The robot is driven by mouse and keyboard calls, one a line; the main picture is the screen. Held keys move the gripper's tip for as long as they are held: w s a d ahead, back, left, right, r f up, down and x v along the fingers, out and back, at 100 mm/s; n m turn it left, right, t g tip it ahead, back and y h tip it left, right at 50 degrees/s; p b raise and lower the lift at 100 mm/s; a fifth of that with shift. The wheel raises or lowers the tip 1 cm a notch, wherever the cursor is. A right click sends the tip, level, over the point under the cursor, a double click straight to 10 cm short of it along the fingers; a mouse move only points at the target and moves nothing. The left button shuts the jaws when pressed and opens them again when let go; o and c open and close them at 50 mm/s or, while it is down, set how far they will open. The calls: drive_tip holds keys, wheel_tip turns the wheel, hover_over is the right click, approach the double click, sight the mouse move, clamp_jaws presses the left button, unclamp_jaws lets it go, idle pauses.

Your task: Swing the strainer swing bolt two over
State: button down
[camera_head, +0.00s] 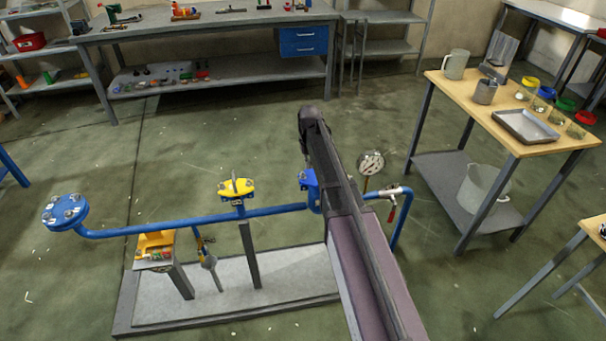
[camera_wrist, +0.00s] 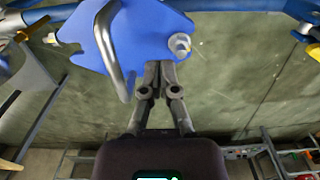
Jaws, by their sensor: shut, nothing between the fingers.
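The blue strainer body (camera_head: 309,186) sits on the blue pipe and is partly hidden behind my arm in the head view. In the wrist view, its blue cover (camera_wrist: 145,32) fills the upper middle, with a bent silver handle (camera_wrist: 110,50) across it. A silver bolt with a nut (camera_wrist: 180,44) stands at the cover's right edge; I cannot tell which swing bolt it is. My gripper (camera_wrist: 160,66) is shut and empty, its fingertips at the cover's lower edge, just below and left of that bolt. Whether they touch anything is unclear. The head view does not clearly show the fingers.
A blue pipe (camera_head: 270,211) runs left to a bolted flange (camera_head: 66,211). A yellow-capped fitting (camera_head: 236,188) stands left of the strainer. A pressure gauge (camera_head: 371,163) and red-handled valve (camera_head: 392,209) are to its right. A wooden-topped table (camera_head: 470,101) stands at right.

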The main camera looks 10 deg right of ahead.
sight(309, 176)
drive_tip(key=shift+f, duration=0.15)
drive_tip(key=shift+f+b, duration=1.4)
drive_tip(key=shift+b, duration=0.15)
drive_tip(key=shift+r, duration=0.1)
drive_tip(key=shift+r, duration=0.1)
wheel_tip(309, 176, up, 9)
drive_tip(key=p, duration=0.9)
drive_tip(key=shift+a, duration=0.45)
